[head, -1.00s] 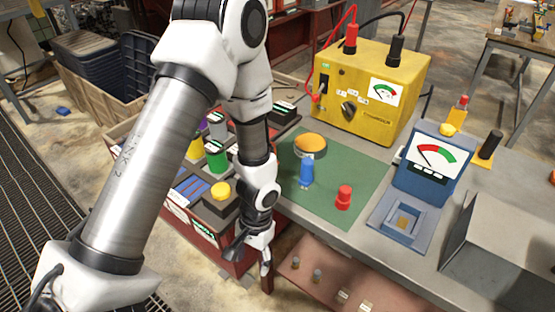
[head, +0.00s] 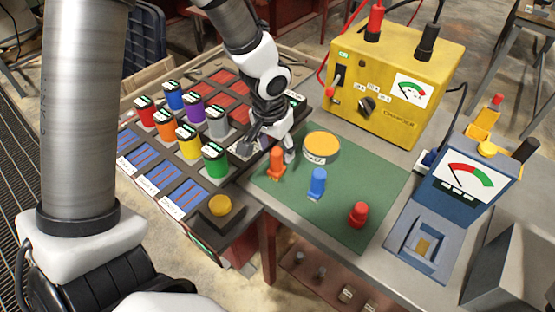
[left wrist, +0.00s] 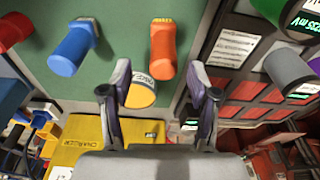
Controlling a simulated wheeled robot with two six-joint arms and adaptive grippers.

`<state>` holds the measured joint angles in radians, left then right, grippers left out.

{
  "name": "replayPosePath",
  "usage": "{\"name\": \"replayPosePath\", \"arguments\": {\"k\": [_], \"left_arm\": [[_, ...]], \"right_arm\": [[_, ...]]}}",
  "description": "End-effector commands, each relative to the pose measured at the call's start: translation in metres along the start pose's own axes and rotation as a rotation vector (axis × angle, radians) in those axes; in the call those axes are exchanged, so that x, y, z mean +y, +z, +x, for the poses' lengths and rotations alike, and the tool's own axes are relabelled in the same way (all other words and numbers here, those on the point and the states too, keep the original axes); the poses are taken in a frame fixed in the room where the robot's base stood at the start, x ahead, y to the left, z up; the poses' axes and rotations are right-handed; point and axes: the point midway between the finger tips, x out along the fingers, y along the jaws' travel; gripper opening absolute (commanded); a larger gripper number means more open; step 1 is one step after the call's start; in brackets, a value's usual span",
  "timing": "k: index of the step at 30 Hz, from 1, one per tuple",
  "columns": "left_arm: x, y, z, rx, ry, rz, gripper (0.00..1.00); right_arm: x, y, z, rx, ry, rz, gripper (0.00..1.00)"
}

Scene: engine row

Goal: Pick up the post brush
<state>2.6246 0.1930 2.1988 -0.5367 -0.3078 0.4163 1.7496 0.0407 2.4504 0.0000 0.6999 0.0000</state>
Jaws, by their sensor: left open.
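On the green mat (head: 335,215) stand three small coloured pieces: an orange one (head: 276,163), a blue one (head: 317,184) and a red one (head: 358,214). I cannot tell from the frames which is the post brush. My left gripper (head: 270,148) is open and empty, just behind and left of the orange piece, at the mat's left edge. In the left wrist view the orange piece (left wrist: 163,52) lies ahead between the two spread fingers, apart from them. The blue (left wrist: 72,52) and red (left wrist: 14,32) pieces are left of it. My right gripper is out of view.
A yellow-topped tin (head: 321,147) stands close right of the gripper. A yellow charger (head: 395,90) is behind the mat, a blue meter (head: 462,178) to the right. A rack (head: 125,160) with several coloured cylinders is at left.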

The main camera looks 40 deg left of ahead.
Motion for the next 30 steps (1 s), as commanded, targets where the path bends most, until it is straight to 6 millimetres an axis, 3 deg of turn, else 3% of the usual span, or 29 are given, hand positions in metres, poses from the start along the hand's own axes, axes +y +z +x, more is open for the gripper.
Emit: {"name": "replayPosePath", "arguments": {"k": [7,15,16,18,21,30], "left_arm": [[-0.002,-0.003,0.045,-0.001,0.001,0.001,0.61],[-0.002,-0.004,0.051,0.001,0.001,0.000,0.61],[-0.002,-0.004,0.051,0.001,0.001,0.000,0.54],[-0.002,-0.004,0.051,0.000,0.001,0.000,0.29],[-0.002,-0.004,0.051,0.000,0.001,0.000,0.00],[-0.002,-0.004,0.050,-0.001,0.001,-0.001,0.00]], "right_arm": [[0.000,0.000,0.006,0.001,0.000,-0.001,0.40],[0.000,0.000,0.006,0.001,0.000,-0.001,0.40],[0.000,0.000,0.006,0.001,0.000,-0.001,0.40],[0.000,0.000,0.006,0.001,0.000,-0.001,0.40],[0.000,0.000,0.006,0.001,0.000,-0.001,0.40],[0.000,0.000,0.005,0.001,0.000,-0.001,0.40]]}}
